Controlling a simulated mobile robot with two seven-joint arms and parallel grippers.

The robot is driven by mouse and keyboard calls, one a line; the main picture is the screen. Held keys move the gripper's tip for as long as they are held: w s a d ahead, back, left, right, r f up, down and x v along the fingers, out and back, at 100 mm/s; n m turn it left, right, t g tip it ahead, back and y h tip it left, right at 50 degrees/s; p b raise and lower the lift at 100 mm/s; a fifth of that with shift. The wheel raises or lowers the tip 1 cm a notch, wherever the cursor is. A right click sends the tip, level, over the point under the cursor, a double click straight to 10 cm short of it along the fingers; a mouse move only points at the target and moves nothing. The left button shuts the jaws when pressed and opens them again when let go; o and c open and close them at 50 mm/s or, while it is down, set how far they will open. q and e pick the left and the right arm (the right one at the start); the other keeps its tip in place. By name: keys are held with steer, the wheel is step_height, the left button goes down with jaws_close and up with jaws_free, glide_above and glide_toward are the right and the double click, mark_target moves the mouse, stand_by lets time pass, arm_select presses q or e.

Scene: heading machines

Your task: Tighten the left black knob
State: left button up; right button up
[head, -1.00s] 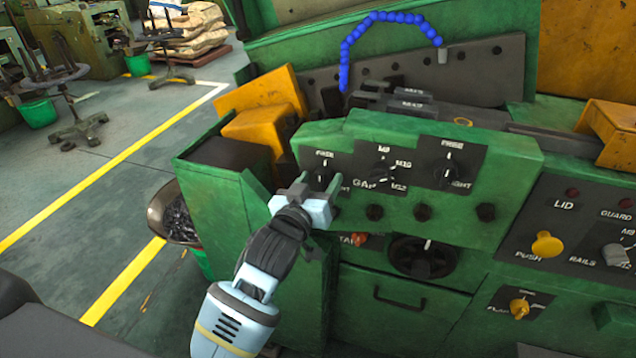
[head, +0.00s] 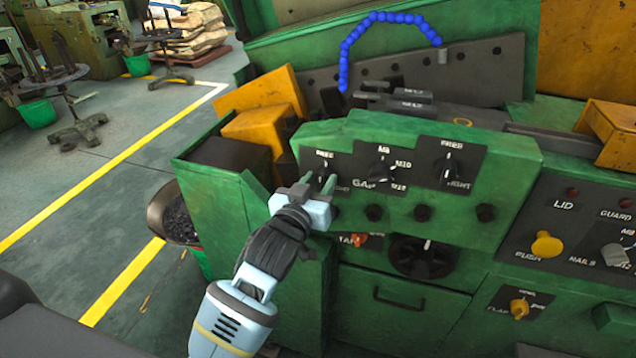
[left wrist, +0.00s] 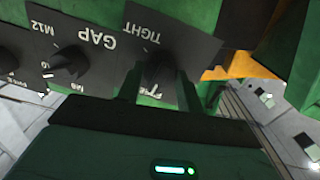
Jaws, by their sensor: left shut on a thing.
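The left black knob (head: 323,172) is on the leftmost black plate of the green control panel, with a FREE label above it and a partly covered label at lower right. My left gripper (head: 318,185) reaches up to it from below and is shut on it. In the left wrist view the knob (left wrist: 160,70) sits between the two fingers (left wrist: 158,88), and the plate appears upside down with TIGHT readable. The fingers hide part of the knob, so its exact pointer direction is hard to tell. My right gripper is not in view.
A GAP knob (head: 382,176) and another black knob (head: 448,174) sit to the right on the same panel. Several small dark knobs and a large black dial (head: 422,257) are below. A metal bowl (head: 178,215) stands at left.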

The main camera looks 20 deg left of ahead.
arm_select(q)
steer(key=m, duration=1.1)
steer(key=shift+d+g+y, duration=0.1)
steer(key=shift+g+y, duration=0.2)
steer(key=shift+g, duration=0.1)
steer(key=m, duration=0.5)
steer(key=shift+y, duration=0.3)
steer(key=m, duration=0.5)
steer(key=shift+y, duration=0.3)
steer(key=o, duration=1)
